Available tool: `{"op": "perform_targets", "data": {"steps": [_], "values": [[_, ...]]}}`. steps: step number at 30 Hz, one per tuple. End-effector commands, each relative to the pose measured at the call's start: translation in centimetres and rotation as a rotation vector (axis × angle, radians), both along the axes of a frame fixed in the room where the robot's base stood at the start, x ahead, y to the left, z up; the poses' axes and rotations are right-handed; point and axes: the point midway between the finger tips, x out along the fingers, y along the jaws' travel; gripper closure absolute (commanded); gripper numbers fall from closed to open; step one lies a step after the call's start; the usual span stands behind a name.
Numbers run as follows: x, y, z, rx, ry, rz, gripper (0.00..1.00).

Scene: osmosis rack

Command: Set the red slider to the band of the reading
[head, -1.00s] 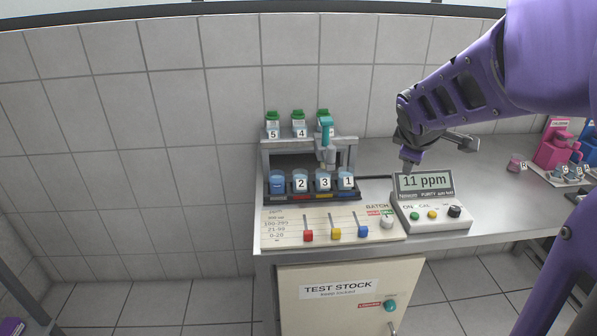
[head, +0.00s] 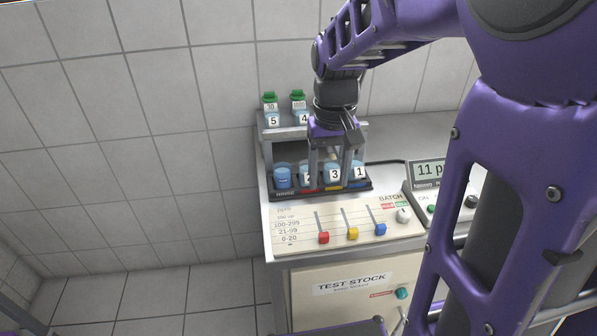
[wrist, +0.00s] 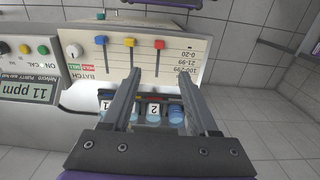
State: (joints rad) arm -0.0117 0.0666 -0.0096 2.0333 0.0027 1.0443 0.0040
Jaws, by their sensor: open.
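The red slider (head: 323,237) is at the front end of its slot on the cream panel (head: 290,215); it also shows in the wrist view (wrist: 159,44). It sits near the 0-20 label or slightly in front; I cannot tell which exactly. The meter (head: 427,172) reads 11 ppm, shown upside down in the wrist view (wrist: 25,90). My gripper (head: 331,165) is open and empty, fingers pointing down in front of the numbered cups. In the wrist view its fingertips (wrist: 162,76) are spread, with the red slider beyond them, untouched.
Yellow (head: 352,233) and blue (head: 380,229) sliders stand right of the red one, then a white knob (head: 403,215). Several blue cups (head: 282,178) stand in a rack behind the panel. Green-capped bottles (head: 269,103) stand on the shelf above.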

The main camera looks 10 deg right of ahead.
Motion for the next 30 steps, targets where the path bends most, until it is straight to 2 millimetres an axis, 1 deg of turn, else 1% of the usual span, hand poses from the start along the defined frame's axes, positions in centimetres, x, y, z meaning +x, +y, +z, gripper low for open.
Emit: {"op": "perform_targets", "data": {"steps": [5, 15, 21, 24, 27, 30], "values": [[-0.1, 0.0, -2.9, -0.001, 0.004, 0.001, 0.4], [-0.1, 0.0, -10.4, -0.001, 0.004, 0.003, 0.4], [-0.1, -0.1, -14.2, -0.001, 0.001, 0.003, 0.4], [0.0, -0.1, -15.6, -0.001, -0.001, 0.003, 0.4], [0.0, -0.1, -16.4, -0.001, -0.001, 0.003, 0.4], [0.0, -0.1, -16.8, -0.001, -0.003, 0.003, 0.4]]}}
